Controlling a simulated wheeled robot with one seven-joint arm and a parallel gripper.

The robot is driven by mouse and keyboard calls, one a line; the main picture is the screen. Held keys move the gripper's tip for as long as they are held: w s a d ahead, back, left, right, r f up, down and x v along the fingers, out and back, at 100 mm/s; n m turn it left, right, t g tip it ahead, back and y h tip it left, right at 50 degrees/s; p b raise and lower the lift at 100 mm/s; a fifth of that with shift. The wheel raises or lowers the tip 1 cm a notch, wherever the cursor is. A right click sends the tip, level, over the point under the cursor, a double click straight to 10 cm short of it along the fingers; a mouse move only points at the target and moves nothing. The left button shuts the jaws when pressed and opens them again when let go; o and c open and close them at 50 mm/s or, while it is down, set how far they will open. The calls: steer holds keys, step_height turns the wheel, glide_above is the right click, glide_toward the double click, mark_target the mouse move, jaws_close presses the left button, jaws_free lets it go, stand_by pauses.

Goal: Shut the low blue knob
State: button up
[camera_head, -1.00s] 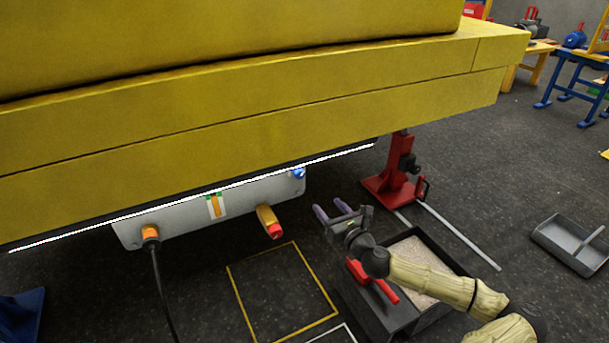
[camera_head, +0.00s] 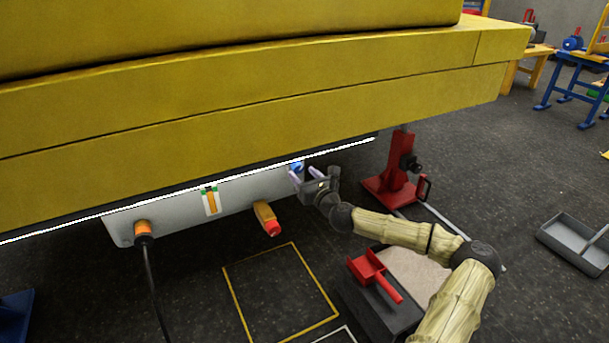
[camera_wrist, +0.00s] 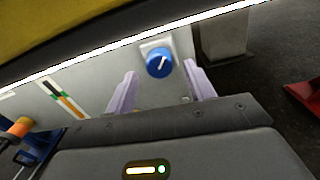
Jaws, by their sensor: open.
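The blue knob (camera_wrist: 159,63) is round with a white pointer mark and sits on a light square plate on the grey panel (camera_wrist: 85,72). The pointer slants toward the upper right in the wrist view. In the head view the knob (camera_head: 297,166) shows at the panel's right end, under the yellow boom (camera_head: 250,110), partly hidden by my gripper. My gripper (camera_wrist: 160,86) is open and empty. Its two pale purple fingers stand on either side of the knob in the wrist view, apart from it. In the head view my gripper (camera_head: 303,179) is close in front of the knob.
An orange handle with a red end (camera_head: 267,219) sticks out left of my gripper. An orange plug with a black cable (camera_head: 143,232) is farther left. A red jack stand (camera_head: 394,170) stands to the right.

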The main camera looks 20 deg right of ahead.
mark_target(300, 170)
steer(key=shift+w+a+b, duration=0.1)
steer(key=shift+w+b, duration=0.3)
steer(key=shift+w, duration=1.25)
steer(key=shift+c, duration=0.4)
